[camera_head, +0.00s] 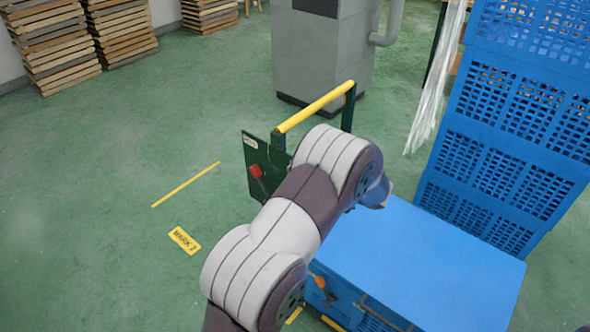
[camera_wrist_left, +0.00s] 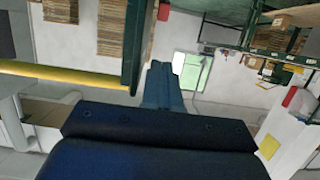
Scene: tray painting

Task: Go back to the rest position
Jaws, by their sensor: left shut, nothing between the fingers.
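My left arm crosses the middle of the head view, and its gripper is hidden there behind the wrist, near the yellow-handled green frame (camera_head: 316,106). In the left wrist view my left gripper (camera_wrist_left: 160,72) is shut, with nothing between its fingers. A dark green panel (camera_wrist_left: 135,45) stands close beside the fingertips, and a yellow bar (camera_wrist_left: 60,76) lies to the left. My right gripper is not in view.
A blue-topped box (camera_head: 430,260) stands right of and below my arm, with tall blue crates (camera_head: 500,140) behind it. A grey cabinet (camera_head: 322,50) stands at the back. Wooden stacks (camera_head: 50,45) are at the far left.

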